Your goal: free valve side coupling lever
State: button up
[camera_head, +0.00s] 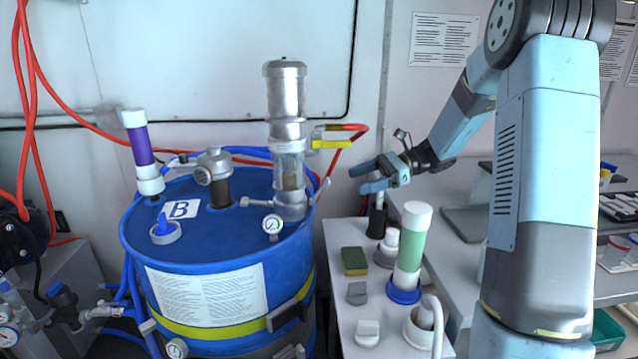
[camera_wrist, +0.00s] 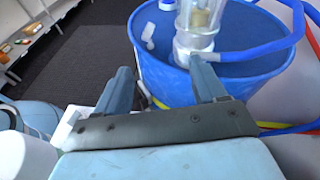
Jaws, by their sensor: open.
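A metal pump column (camera_head: 286,100) with a clear section stands on the blue drum (camera_head: 215,280). A valve with a yellow handle (camera_head: 331,144) and a red bent tube sticks out from its right side. A small grey lever (camera_head: 321,190) angles up to the right at the column's foot; I cannot tell for certain which part is the valve side coupling lever. My gripper (camera_head: 357,180) is open and empty, right of the column and apart from it. In the wrist view my gripper (camera_wrist: 160,66) points toward the drum (camera_wrist: 150,65), with the clear section (camera_wrist: 200,15) beyond the right finger.
A side bench (camera_head: 345,310) below my gripper holds a green-and-white cylinder (camera_head: 410,245), a sponge (camera_head: 354,261) and small grey pieces. A purple cylinder (camera_head: 140,148) and a gauge fitting (camera_head: 212,168) stand on the drum's left. Red hoses (camera_head: 25,100) hang at the far left.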

aim_at(326, 182)
jog(key=w+d+f+m+t+y, duration=0.2)
jog(key=w+d+f+m+y, duration=0.1)
jog(key=w, duration=0.3)
jog(key=a, duration=1.3)
jog(key=shift+a+f, duration=0.15)
jog(key=shift+a, duration=0.25)
grip_shut()
jog(key=shift+s, duration=0.1)
